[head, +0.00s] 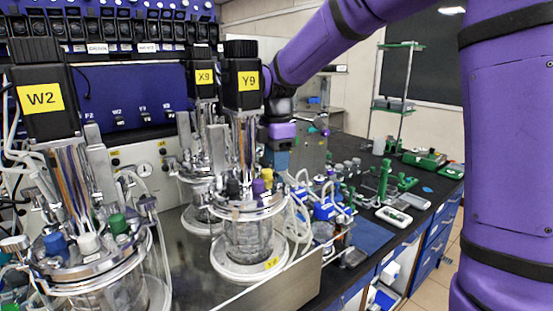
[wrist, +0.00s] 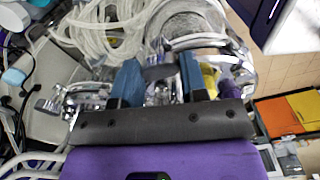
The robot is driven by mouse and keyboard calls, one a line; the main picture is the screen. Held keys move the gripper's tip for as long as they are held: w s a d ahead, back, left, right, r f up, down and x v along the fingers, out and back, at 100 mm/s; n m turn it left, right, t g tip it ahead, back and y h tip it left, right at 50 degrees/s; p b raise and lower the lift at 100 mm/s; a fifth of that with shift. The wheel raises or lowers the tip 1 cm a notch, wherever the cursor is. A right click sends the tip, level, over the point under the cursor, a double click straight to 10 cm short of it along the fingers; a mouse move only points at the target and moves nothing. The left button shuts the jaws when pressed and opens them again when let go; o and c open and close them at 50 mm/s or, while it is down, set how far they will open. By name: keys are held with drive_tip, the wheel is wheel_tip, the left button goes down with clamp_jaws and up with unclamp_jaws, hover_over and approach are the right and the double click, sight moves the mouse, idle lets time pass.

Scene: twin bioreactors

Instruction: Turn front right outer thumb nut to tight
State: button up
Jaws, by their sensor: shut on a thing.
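The Y9 bioreactor (head: 250,235) stands in the middle of the head view, a glass vessel with a steel head plate and black motor. My gripper (head: 275,162) is at its right, partly hidden behind the upper steel parts. In the wrist view, the two blue fingers of my gripper (wrist: 162,68) stand apart around a dark, metallic piece, the thumb nut (wrist: 158,73), at the edge of the vessel's head. The gripper is shut on it. The nut is small and blurred, and its turn angle cannot be told. In the head view I cannot make it out.
The W2 bioreactor (head: 85,265) stands front left and the X9 bioreactor (head: 198,190) behind. Clear tubing (wrist: 105,28) and yellow and purple caps (wrist: 210,80) crowd the fingers. Blue-capped items and green stands (head: 384,180) fill the black bench at right. Floor lies beyond its edge.

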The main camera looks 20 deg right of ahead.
drive_tip(key=m, duration=0.7)
drive_tip(key=shift+m, duration=0.3)
drive_tip(key=m, duration=0.3)
drive_tip(key=shift+m, duration=2.2)
drive_tip(key=o, duration=0.9)
